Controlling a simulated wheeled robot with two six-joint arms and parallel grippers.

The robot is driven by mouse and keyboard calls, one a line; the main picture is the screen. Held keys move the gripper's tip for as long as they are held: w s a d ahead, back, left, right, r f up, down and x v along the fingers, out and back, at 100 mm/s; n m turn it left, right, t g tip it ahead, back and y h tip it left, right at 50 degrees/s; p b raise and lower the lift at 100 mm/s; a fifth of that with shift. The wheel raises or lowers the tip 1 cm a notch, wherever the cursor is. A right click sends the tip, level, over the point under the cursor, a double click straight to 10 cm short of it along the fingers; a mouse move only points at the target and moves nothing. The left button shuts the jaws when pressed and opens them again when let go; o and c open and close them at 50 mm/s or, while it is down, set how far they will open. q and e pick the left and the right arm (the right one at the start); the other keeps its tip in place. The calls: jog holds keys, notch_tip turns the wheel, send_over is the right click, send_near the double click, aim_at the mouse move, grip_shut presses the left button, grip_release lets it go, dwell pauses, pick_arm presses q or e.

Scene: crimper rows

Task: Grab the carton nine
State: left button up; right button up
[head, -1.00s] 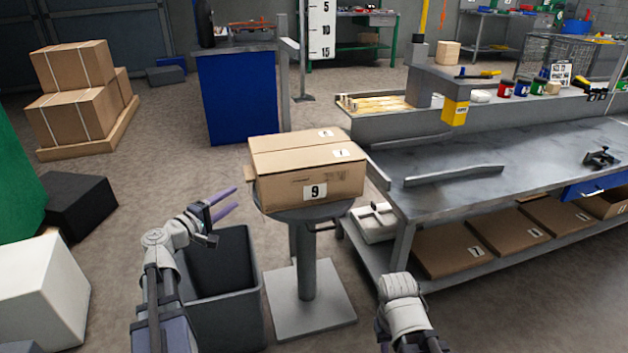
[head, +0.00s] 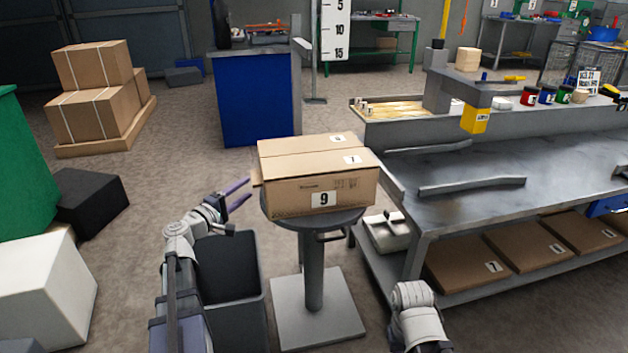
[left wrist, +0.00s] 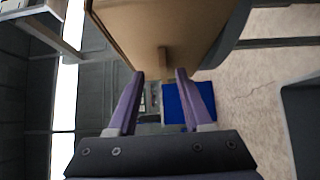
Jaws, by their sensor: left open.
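The carton nine (head: 318,178) is a closed brown box with a "9" label on its front. It rests on a round grey pedestal (head: 313,262) in the middle of the head view. My left gripper (head: 240,193) is open and empty, just left of the carton, with its purple fingers pointing towards it. In the left wrist view the carton (left wrist: 165,30) fills the top middle, and a small brown tab on it shows between the open fingers (left wrist: 158,95). The fingers appear apart from the carton. My right arm shows at the bottom, but its gripper is out of view.
A dark open bin (head: 232,300) stands below my left gripper. A grey workbench (head: 480,195) is close on the right, with flat cartons (head: 465,265) on its lower shelf. A white block (head: 45,290) and a black block (head: 90,203) stand on the left.

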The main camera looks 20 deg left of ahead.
pick_arm(q)
jog(key=x, duration=0.4)
jog(key=shift+w+f, duration=0.1)
jog(key=shift+f, duration=0.1)
jog(key=shift+d, duration=0.1)
grip_shut()
dwell(1.1)
